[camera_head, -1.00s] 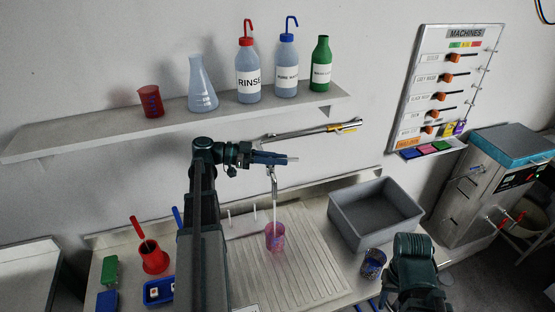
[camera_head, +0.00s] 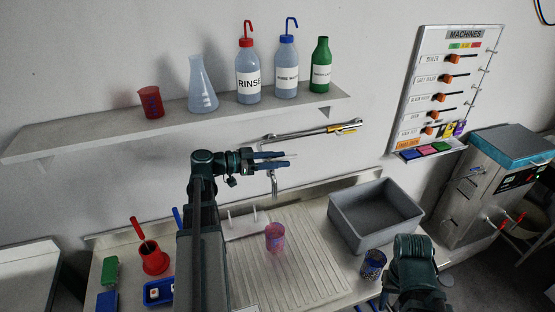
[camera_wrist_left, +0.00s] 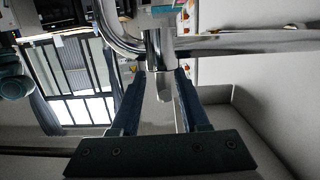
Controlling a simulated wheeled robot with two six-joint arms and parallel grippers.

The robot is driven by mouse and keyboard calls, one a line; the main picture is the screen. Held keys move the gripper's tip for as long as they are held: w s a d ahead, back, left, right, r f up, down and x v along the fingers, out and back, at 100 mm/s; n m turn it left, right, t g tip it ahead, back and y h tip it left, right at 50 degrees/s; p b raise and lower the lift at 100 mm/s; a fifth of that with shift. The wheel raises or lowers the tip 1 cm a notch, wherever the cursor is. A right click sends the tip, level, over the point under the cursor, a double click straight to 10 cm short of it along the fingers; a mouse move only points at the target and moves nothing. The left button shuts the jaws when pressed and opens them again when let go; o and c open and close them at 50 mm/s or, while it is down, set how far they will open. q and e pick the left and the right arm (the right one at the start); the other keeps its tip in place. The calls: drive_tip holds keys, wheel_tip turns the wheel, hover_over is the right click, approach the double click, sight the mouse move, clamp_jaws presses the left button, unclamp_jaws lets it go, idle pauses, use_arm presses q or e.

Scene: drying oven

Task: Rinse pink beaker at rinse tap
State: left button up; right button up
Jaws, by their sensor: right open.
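The pink beaker (camera_head: 275,238) stands upright on the ribbed drainboard, below the rinse tap (camera_head: 273,183). No water stream shows at the tap. My left gripper (camera_head: 284,160) is at the top of the tap, its two blue fingers apart. In the left wrist view, the open left gripper (camera_wrist_left: 162,98) has a metal tap part (camera_wrist_left: 163,84) showing between and beyond its fingers. Whether the fingers touch the tap cannot be told. My right gripper (camera_head: 370,305) is open at the bottom edge, partly cut off, right of the beaker.
A grey basin (camera_head: 375,214) stands right of the drainboard (camera_head: 300,275). A dark blue patterned beaker (camera_head: 373,265) is close to my right arm. A red holder (camera_head: 152,259) and blue tray (camera_head: 160,291) are at left. Bottles stand on the shelf (camera_head: 90,133) above.

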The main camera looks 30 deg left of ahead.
use_arm(q)
drive_tip(key=shift+a, duration=0.1)
drive_tip(key=shift+a+r, duration=0.1)
drive_tip(key=shift+s+a, duration=0.25)
drive_tip(key=shift+s, duration=0.05)
drive_tip(key=p+v, duration=0.2)
drive_tip(key=v, duration=1)
drive_tip(key=shift+s+a, duration=0.25)
drive_tip(key=shift+s, duration=0.1)
